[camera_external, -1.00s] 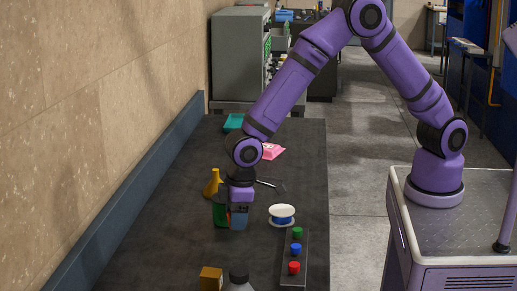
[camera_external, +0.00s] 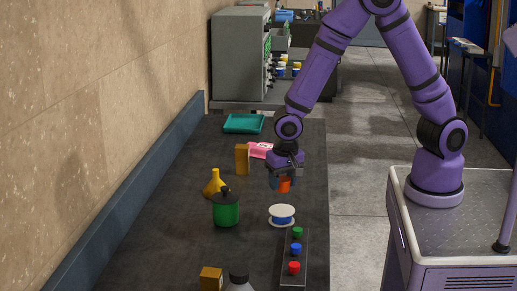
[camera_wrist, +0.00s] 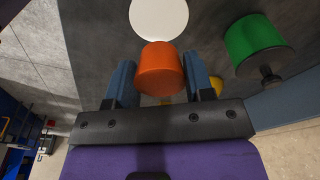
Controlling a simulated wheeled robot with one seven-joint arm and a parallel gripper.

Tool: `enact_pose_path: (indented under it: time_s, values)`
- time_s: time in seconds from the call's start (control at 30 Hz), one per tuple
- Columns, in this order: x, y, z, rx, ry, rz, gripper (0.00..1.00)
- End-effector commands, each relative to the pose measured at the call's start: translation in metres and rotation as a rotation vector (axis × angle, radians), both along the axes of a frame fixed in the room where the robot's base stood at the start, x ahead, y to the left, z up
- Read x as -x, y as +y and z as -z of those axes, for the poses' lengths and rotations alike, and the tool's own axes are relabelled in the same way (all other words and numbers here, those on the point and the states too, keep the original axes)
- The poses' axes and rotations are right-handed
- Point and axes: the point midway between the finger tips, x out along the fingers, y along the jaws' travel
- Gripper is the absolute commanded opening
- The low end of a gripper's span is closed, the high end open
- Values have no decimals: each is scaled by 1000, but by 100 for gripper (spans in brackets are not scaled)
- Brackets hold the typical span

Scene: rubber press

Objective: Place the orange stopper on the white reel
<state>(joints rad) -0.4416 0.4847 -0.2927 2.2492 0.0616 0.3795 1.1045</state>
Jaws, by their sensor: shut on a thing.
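The orange stopper (camera_external: 284,185) is held between the fingers of my gripper (camera_external: 283,180), above the table. In the wrist view the orange stopper (camera_wrist: 161,69) sits between the two blue fingers of my gripper (camera_wrist: 163,85). The white reel (camera_external: 282,215), with a blue middle, lies on the table just below and in front of the held stopper. In the wrist view the reel (camera_wrist: 158,17) shows as a white disc beyond the stopper, and the stopper covers its near edge. The stopper is apart from the reel in the external view.
A green pot (camera_external: 226,211) and a yellow funnel (camera_external: 214,184) stand left of the reel. A rack with coloured knobs (camera_external: 293,258) lies in front. The table's right edge is near.

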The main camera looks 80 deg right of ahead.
Motion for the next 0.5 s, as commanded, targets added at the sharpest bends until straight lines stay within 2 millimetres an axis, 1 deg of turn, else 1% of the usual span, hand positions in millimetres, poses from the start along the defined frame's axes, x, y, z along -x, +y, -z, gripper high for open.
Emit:
enact_pose_path:
  time_s: [0.03,0.1,0.33,0.5]
  values:
    - [1,-1,9,1,3,1,25]
    - [0,0,17,1,2,0,25]
    - [0,0,32,-1,1,-2,25]
    - [0,0,54,0,3,-3,25]
